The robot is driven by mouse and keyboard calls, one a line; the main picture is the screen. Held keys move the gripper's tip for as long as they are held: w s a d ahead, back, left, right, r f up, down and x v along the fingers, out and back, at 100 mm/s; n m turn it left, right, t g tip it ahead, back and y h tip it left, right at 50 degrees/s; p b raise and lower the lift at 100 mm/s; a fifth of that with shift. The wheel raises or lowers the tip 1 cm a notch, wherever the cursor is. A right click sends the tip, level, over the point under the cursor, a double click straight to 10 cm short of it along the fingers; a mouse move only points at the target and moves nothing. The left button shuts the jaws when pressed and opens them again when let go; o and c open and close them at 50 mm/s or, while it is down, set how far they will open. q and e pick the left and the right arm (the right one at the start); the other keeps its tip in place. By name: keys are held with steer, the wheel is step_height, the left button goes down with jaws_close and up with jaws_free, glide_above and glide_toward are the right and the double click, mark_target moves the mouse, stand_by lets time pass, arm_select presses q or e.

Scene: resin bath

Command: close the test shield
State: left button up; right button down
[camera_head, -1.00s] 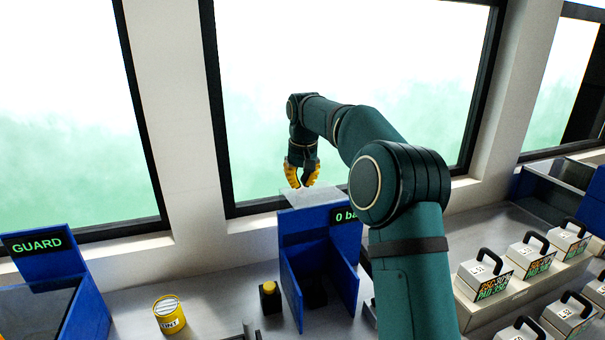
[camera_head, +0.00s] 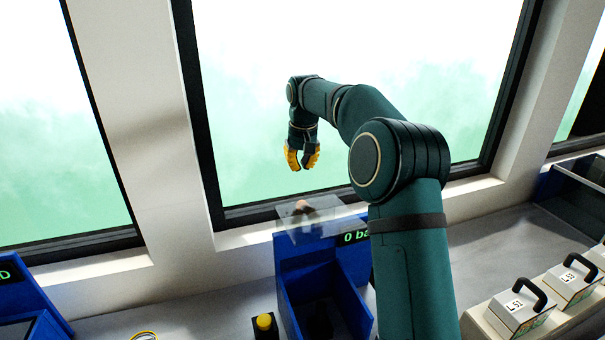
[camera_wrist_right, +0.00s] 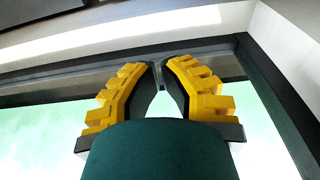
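The clear test shield (camera_head: 318,218) is a see-through panel at the top of the blue test box (camera_head: 290,253), which has a display partly reading "0 ba". The shield is tilted up over the box's back part, and the front of the box is uncovered. My right gripper (camera_head: 302,167) has yellow fingers and hangs above the shield, apparently apart from it. In the right wrist view, the gripper (camera_wrist_right: 160,66) has its fingertips close together with a narrow gap and nothing clearly held. The shield cannot be made out there. My left gripper is not in view.
A yellow button (camera_head: 264,321) on a dark block stands left of the box. A blue guard unit (camera_head: 30,305) is at the lower left. Handled weights (camera_head: 518,308) sit on a pale rack at the right. Windows (camera_head: 400,60) rise behind the bench.

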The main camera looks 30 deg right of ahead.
step_height(320, 180, down, 8)
steer(key=s, duration=0.2)
steer(key=shift+s+a, duration=0.2)
steer(key=shift+a, duration=0.05)
steer(key=shift+f, duration=0.1)
stand_by(0.3)
